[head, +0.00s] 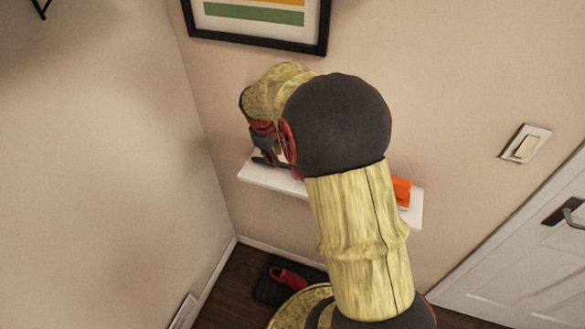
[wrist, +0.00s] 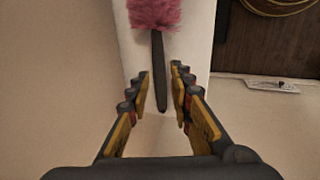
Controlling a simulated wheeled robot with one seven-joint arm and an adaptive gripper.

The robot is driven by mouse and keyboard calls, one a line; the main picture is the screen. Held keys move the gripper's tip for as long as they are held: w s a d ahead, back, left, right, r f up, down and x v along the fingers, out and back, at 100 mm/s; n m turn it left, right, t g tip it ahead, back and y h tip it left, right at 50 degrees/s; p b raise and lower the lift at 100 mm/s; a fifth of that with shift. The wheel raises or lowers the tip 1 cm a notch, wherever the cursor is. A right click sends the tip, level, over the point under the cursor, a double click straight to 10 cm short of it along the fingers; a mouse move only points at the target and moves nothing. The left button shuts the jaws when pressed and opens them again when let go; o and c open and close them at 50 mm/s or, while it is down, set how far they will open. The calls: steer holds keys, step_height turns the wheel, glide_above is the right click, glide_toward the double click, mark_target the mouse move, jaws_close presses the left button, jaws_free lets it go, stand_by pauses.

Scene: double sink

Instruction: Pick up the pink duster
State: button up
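The pink duster lies on a narrow white shelf. In the wrist view its fluffy pink head (wrist: 154,14) is at the top and its dark handle (wrist: 159,72) points down between my fingers. My gripper (wrist: 161,90) is open, with a finger on either side of the handle's end and a gap on both sides. In the head view my gripper (head: 268,160) is at the left part of the shelf (head: 262,178), partly hidden by my arm. Only a small bit of pink (head: 298,174) shows there beside my arm.
An orange object (head: 401,190) sits at the shelf's right end. A framed picture (head: 258,22) hangs above the shelf, and a light switch (head: 525,145) and door (head: 530,255) are at the right. A red shoe (head: 289,278) lies on a dark mat below. A wall stands close on the left.

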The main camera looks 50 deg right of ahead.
steer(key=b+x, duration=0.1)
steer(key=x, duration=0.5)
steer(key=shift+c, duration=1.3)
jaws_close()
